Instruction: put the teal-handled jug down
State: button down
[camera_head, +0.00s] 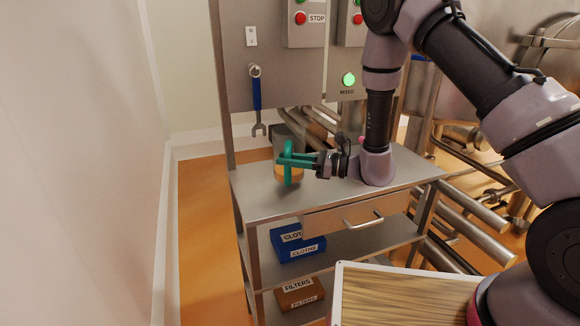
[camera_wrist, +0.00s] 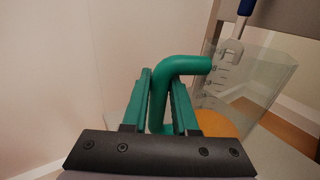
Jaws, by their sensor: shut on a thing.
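The jug (camera_wrist: 265,70) is clear-walled with a teal handle (camera_wrist: 184,64) and orange contents low inside. In the wrist view the handle passes between my gripper's two teal fingers (camera_wrist: 162,100), which are shut on it. In the head view my gripper (camera_head: 300,160) reaches in from the right, with the teal handle (camera_head: 288,170) at its fingertips. The jug is upright there, over the left part of the steel bench top (camera_head: 250,188). I cannot tell whether its base touches the bench, since my gripper and the handle hide part of it.
A steel back panel stands behind the bench, with a blue-handled wrench (camera_head: 257,95) hanging near the jug. A drawer (camera_head: 350,214) is under the top, with a blue cloths bin (camera_head: 298,246) and a brown filters bin (camera_head: 298,290) below. The front left bench top is clear. Pipes run at right.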

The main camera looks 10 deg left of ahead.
jog(key=shift+f, duration=1.1)
jog(key=c, duration=0.7)
grip_release()
